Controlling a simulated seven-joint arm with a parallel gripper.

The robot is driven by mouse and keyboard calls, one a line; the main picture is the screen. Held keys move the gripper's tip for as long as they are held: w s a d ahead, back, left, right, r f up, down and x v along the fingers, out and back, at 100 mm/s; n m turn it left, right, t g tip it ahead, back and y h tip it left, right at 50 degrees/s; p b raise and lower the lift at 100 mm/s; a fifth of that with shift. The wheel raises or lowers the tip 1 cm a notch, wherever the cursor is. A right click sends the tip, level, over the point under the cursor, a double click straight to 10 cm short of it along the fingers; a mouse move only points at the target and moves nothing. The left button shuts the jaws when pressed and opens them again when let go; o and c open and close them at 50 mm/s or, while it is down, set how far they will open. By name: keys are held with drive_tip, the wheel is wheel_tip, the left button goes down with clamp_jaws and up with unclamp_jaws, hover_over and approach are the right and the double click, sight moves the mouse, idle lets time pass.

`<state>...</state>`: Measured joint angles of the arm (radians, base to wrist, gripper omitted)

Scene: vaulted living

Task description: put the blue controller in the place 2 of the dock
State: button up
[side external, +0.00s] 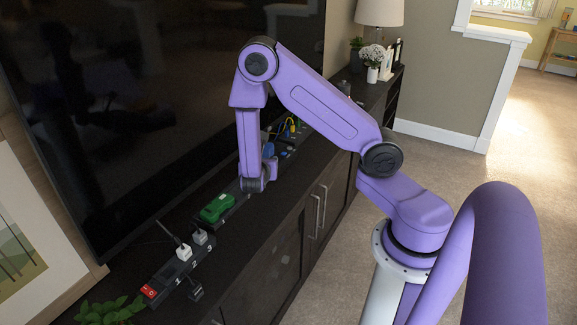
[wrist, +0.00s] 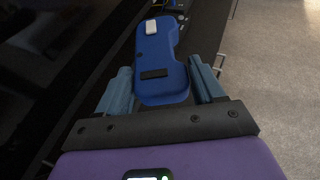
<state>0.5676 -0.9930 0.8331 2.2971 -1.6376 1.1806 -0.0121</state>
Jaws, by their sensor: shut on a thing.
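The blue controller (wrist: 160,55) is held between the two fingers of my gripper (wrist: 165,88) in the wrist view. It has a white block near its far end and a dark patch near its close end. In the side external view my forearm and wrist mostly hide my gripper and the controller. A green controller (side external: 217,207) sits on a long dark dock (side external: 236,203) on the black cabinet. The part of the dock behind my wrist is hidden, and I cannot make out its place 2.
A power strip (side external: 163,277) with numbers, a red switch and plugs (side external: 183,252) lies nearer on the cabinet (side external: 262,232). A large dark screen (side external: 150,110) stands close behind. Yellow and blue items (side external: 291,126) lie farther along. A lamp and flowers (side external: 372,56) stand at the far end.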

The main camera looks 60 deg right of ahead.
drive_tip(key=s+d+f+m+g+h, duration=0.2)
drive_tip(key=s+d+f+m+g, duration=0.4)
drive_tip(key=f, duration=0.3)
hover_over(276, 196)
drive_tip(key=s, duration=0.1)
drive_tip(key=f, duration=0.8)
drive_tip(key=shift+a+f, duration=0.2)
drive_tip(key=shift+a, duration=0.1)
drive_tip(key=shift+w+d+f, duration=0.3)
drive_tip(key=shift+w+f, duration=0.2)
drive_tip(key=shift+f, duration=1.7)
drive_tip(key=shift+f, duration=0.1)
drive_tip(key=o, duration=1.3)
drive_tip(key=shift+c, duration=0.2)
